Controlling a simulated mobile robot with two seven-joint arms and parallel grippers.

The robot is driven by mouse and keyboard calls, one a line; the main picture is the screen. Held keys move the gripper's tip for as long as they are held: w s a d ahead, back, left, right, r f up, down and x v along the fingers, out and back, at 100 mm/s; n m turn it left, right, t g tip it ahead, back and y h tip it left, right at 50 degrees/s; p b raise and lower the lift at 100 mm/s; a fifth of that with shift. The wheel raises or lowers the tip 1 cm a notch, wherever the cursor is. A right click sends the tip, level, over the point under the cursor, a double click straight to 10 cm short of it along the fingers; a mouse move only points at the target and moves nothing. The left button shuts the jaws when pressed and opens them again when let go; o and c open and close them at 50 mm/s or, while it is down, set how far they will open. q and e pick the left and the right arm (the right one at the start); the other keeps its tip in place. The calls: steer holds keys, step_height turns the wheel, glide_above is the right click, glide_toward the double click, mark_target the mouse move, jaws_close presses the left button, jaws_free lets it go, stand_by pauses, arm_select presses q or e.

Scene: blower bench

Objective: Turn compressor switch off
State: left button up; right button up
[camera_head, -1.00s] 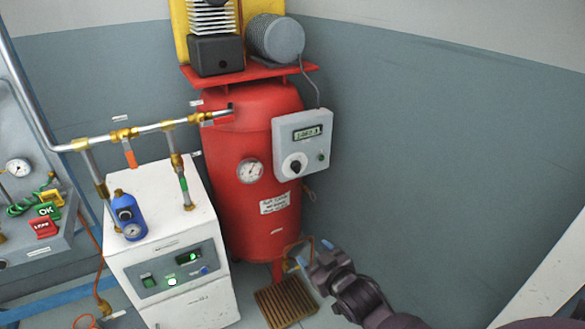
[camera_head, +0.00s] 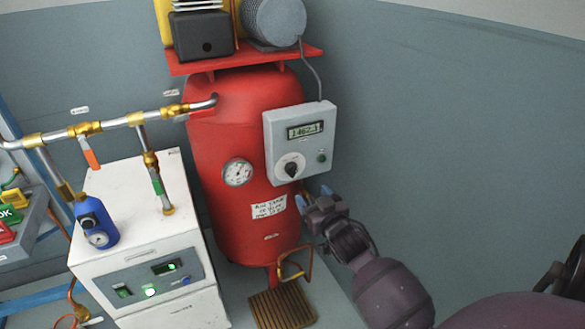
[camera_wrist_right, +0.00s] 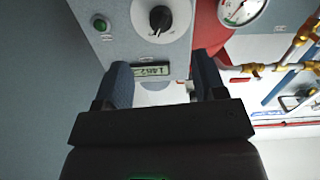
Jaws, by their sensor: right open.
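The compressor's grey control box (camera_head: 318,133) is fixed to the front right of the red air tank (camera_head: 228,140). It carries a lit display (camera_head: 305,130), a black rotary switch on a white dial (camera_head: 291,169) and a green lamp (camera_head: 322,157). My right gripper (camera_head: 317,198) is just below the box, apart from it in the head view. In the wrist view the open right fingers (camera_wrist_right: 162,82) frame the display, with the black switch (camera_wrist_right: 159,18) beyond their tips. Nothing is between the fingers. My left gripper is out of view.
A white dryer cabinet (camera_head: 135,215) with a blue filter (camera_head: 97,222) stands left of the tank. Metal pipes (camera_head: 110,127) with brass fittings run above it. A wooden grate (camera_head: 282,308) lies on the floor. The wall (camera_head: 440,150) lies right of the tank.

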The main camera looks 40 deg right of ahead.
mark_target(295, 174)
steer(key=shift+m, duration=0.4)
steer(key=b+x, duration=0.2)
steer(key=x, duration=0.8)
steer(key=shift+w, duration=0.15)
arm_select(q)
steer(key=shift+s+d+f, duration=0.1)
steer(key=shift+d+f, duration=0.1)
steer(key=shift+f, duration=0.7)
arm_select(e)
steer(key=shift+w+r, duration=0.2)
steer(key=shift+w, duration=0.25)
steer(key=shift+c, duration=0.4)
